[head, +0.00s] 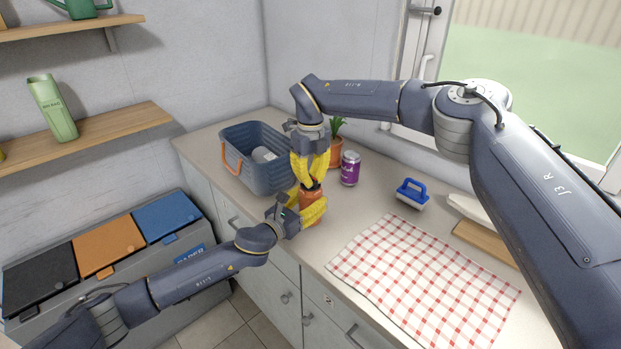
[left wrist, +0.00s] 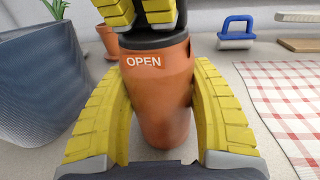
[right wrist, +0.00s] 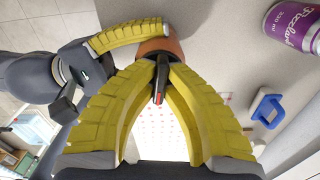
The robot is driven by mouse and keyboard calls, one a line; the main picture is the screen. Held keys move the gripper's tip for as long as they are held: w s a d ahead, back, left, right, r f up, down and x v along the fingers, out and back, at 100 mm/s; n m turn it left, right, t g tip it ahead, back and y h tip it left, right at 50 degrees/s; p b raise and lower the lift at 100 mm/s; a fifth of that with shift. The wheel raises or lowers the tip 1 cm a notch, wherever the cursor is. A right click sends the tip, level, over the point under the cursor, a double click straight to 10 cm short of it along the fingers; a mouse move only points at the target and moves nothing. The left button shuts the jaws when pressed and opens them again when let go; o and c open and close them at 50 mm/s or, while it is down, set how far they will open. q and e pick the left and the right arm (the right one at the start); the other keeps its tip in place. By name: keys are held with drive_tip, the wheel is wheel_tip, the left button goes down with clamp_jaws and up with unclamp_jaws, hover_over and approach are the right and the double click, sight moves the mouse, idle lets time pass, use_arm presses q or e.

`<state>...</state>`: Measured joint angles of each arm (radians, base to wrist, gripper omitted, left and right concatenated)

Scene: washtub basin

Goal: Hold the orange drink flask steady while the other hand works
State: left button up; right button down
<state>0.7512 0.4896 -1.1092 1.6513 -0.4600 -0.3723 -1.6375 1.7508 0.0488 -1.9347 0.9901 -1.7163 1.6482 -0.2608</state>
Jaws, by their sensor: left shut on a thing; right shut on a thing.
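The orange drink flask (head: 311,206) stands upright on the counter, with a dark top and the word OPEN on its side in the left wrist view (left wrist: 158,95). My left gripper (head: 306,212) is shut around the flask's body from the side, one yellow finger on each side. My right gripper (head: 311,180) points down from above and is shut on the flask's dark top (left wrist: 155,42). In the right wrist view the dark top (right wrist: 161,80) sits between the yellow fingers, with a small red mark on it. The fingers partly hide the flask.
A blue-grey basket (head: 245,172) with an orange handle stands behind left. A potted plant (head: 336,150) and a purple can (head: 350,168) stand close behind right. A blue-handled brush (head: 412,194) and a checked cloth (head: 425,280) lie to the right. The counter's front edge is close.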

sight(311, 176)
drive_tip(key=shift+n, duration=0.4)
drive_tip(key=c, duration=1.5)
unclamp_jaws()
drive_tip(key=shift+o, duration=0.2)
wheel_tip(311, 176, up, 12)
use_arm(q)
drive_tip(key=o, duration=1.1)
drive_tip(key=shift+o, duration=0.2)
